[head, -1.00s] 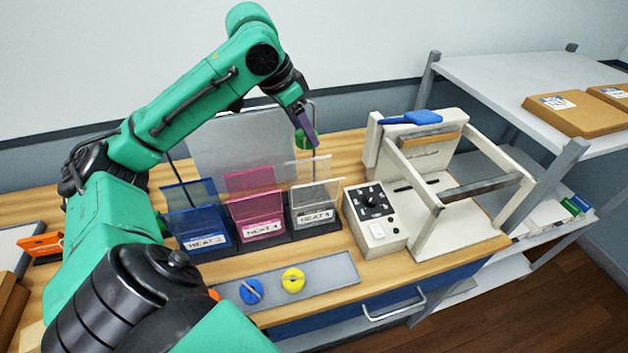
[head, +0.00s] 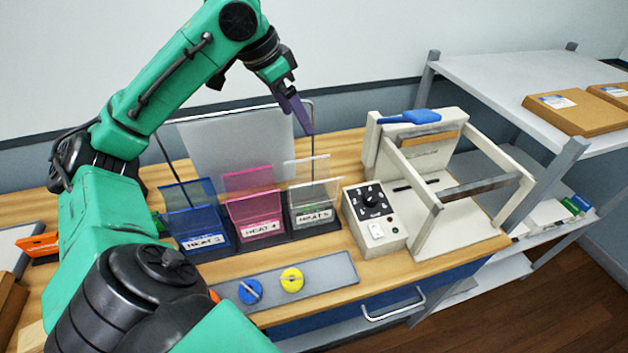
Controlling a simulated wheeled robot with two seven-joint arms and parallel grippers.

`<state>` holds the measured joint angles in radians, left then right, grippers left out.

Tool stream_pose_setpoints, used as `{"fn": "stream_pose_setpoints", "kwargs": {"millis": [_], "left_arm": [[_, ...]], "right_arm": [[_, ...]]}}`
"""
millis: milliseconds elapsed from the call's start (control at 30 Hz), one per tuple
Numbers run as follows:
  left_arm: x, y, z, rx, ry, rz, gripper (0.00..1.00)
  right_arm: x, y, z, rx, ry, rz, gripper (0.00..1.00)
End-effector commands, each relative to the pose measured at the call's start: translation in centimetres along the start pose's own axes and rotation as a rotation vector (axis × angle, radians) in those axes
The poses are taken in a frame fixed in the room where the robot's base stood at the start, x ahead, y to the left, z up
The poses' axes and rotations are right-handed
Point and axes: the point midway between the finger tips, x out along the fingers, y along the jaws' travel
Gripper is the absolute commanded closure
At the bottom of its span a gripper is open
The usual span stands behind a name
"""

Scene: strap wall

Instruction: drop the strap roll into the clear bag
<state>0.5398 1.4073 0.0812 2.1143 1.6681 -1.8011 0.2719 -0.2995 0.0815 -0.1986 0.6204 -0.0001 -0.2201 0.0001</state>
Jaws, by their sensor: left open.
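The clear bag (head: 312,192) stands open at the right end of a row of bags, in a dark holder with a white label. My left gripper (head: 298,112) is above and behind it, with purple fingers pointing down. It is open and I see nothing between its fingers. The green strap roll is not clearly visible now; I cannot tell whether it lies inside the bag, behind the label. My right gripper is out of view.
A blue bag (head: 198,213) and a pink bag (head: 252,200) stand left of the clear one. A blue roll (head: 250,291) and a yellow roll (head: 292,280) lie on a grey tray (head: 330,270) in front. A white sealer (head: 372,218) stands to the right.

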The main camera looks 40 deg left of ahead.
Motion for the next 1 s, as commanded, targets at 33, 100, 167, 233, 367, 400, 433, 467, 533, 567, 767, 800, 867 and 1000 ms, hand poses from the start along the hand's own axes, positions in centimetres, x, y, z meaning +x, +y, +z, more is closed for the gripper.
{"fn": "stream_pose_setpoints", "kwargs": {"millis": [33, 100, 167, 233, 367, 400, 433, 467, 533, 567, 767, 800, 867, 1000], "left_arm": [[-2.2, -0.1, -0.3, -0.001, 0.006, -0.005, 0.07], [-4.4, -0.1, -0.3, -0.001, 0.006, -0.005, 0.07], [-6.1, -0.1, -0.3, -0.001, 0.005, -0.004, 0.07], [-7.6, -0.1, -0.2, -0.001, 0.003, -0.003, 0.07], [-9.1, 0.0, -0.1, 0.0, 0.001, -0.001, 0.07], [-9.2, 0.0, -0.1, 0.0, 0.001, -0.001, 0.07], [-9.3, 0.0, -0.1, 0.0, 0.001, -0.001, 0.07], [-9.3, 0.0, 0.0, 0.0, 0.0, 0.0, 0.07], [-9.2, 0.0, 0.0, 0.0, 0.0, 0.0, 0.07], [-9.2, 0.0, 0.0, 0.0, 0.0, 0.0, 0.07], [-9.2, 0.0, 0.0, 0.0, 0.0, 0.0, 0.07], [-9.2, 0.0, 0.0, 0.0, 0.001, 0.0, 0.07], [-9.2, 0.0, 0.0, 0.0, 0.001, 0.0, 0.07], [-9.2, 0.0, 0.0, 0.0, 0.001, 0.0, 0.07]], "right_arm": [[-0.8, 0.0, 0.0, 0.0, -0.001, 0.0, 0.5], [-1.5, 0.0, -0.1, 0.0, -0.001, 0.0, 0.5], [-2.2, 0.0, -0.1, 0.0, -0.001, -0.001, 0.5], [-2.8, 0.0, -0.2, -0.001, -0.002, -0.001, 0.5], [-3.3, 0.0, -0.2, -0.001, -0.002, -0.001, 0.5], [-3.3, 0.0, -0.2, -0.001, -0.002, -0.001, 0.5], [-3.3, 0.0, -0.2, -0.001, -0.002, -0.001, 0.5], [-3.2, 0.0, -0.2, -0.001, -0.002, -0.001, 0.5], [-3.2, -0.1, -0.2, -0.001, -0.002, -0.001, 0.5], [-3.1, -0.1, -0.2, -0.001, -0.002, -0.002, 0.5], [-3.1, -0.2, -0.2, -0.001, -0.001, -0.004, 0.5], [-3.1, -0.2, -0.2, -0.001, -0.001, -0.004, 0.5], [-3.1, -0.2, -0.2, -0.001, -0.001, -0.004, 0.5], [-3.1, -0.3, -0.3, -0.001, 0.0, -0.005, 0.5]]}}
